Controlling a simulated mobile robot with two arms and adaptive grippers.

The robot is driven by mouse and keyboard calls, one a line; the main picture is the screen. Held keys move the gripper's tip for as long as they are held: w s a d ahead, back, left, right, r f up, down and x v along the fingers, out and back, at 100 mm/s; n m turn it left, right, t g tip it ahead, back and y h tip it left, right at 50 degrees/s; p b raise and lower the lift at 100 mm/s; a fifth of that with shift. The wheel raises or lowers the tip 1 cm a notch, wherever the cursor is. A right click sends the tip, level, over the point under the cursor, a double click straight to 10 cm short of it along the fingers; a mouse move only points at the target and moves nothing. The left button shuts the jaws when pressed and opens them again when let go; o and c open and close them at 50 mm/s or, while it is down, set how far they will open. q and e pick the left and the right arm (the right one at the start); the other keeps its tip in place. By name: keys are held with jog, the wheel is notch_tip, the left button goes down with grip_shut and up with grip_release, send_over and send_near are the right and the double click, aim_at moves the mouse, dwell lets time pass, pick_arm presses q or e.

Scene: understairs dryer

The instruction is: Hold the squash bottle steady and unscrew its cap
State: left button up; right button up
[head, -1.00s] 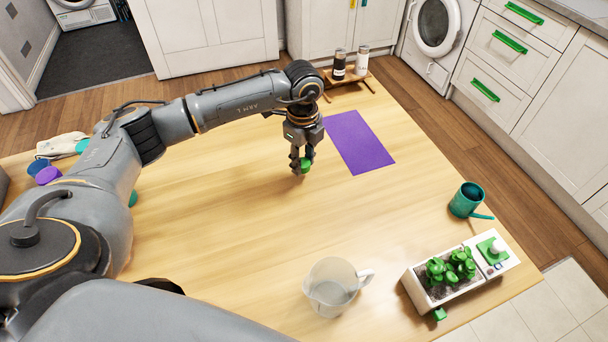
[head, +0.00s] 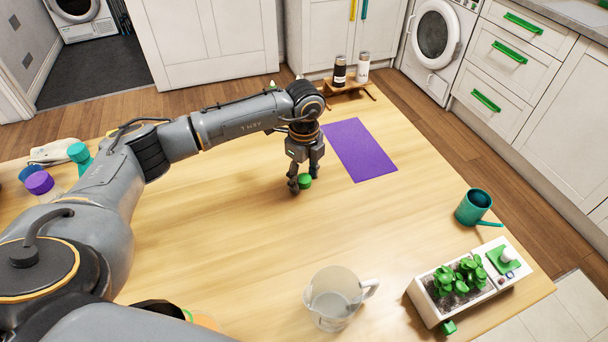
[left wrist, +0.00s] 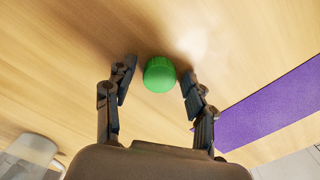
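A ribbed green cap (head: 306,181) is at the tabletop near the purple mat, with no bottle visible under it. It also shows in the left wrist view (left wrist: 159,74). My left gripper (head: 305,183) points down over it. Its fingers are spread on either side of the cap, with a visible gap to each fingertip in the left wrist view (left wrist: 158,72). My right gripper is not in view. I cannot tell which bottle is the squash bottle. A small orange and green patch (head: 204,320) shows at the bottom edge, mostly hidden by my arm.
Bottles with a teal cap (head: 79,153) and a purple cap (head: 40,182) stand at the left, partly behind my arm. A clear jug (head: 335,300), planter (head: 428,298) and teal watering can (head: 472,207) stand right. The purple mat (head: 360,150) is bare. The middle table is clear.

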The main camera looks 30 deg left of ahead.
aim_at(304, 178)
pick_arm(q)
notch_tip(304, 178, up, 12)
jog(key=shift+r, duration=0.2)
dwell(0.4)
